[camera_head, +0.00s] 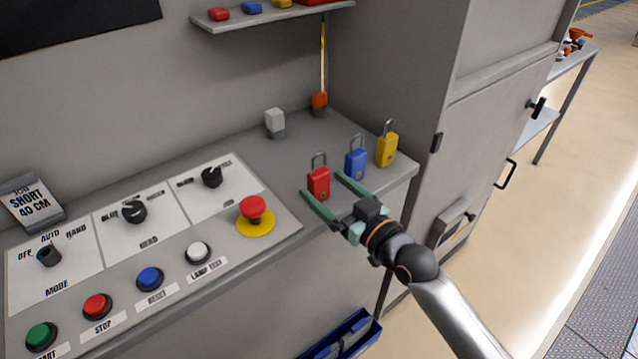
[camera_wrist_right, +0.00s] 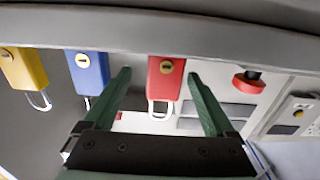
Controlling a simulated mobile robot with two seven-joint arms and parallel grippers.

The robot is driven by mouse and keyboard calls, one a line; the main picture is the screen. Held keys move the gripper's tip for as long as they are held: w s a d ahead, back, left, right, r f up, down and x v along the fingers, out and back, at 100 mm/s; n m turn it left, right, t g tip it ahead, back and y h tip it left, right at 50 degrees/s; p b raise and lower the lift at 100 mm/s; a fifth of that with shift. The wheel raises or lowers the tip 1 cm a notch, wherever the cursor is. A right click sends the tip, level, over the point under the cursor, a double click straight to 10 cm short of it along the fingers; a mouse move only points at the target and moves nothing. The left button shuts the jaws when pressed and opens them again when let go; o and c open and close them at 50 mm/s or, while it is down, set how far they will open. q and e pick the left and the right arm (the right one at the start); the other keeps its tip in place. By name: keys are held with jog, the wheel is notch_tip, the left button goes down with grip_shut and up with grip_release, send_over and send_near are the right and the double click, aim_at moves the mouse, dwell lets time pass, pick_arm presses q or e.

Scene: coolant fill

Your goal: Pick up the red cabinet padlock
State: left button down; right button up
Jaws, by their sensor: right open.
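The red padlock (camera_head: 318,183) stands upright on the grey ledge, its shackle up, left of a blue padlock (camera_head: 355,163) and a yellow padlock (camera_head: 387,150). My right gripper (camera_head: 321,200) is open, with its green fingers pointing at the red padlock, one on each side. In the right wrist view the red padlock (camera_wrist_right: 166,78) appears between the two open fingers (camera_wrist_right: 160,82), with a gap on both sides. The blue padlock (camera_wrist_right: 88,70) is just outside the left finger there. My left gripper is in neither view.
A control panel with a red emergency button (camera_head: 253,208) lies left of the padlocks. A small grey-white block (camera_head: 275,122) stands behind them. A shelf (camera_head: 270,15) hangs above. A grey cabinet (camera_head: 480,130) rises at the right. A blue bin (camera_head: 345,335) sits below the ledge.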

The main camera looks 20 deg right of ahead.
aim_at(310, 174)
jog(key=shift+a+r+x, duration=0.15)
jog(key=shift+x, duration=1.2)
jog(key=shift+a+r+x, duration=0.1)
jog(key=shift+r+x, duration=0.05)
jog(key=shift+x, duration=1.2)
jog(key=shift+s, duration=0.1)
jog(key=shift+c, duration=0.2)
grip_shut()
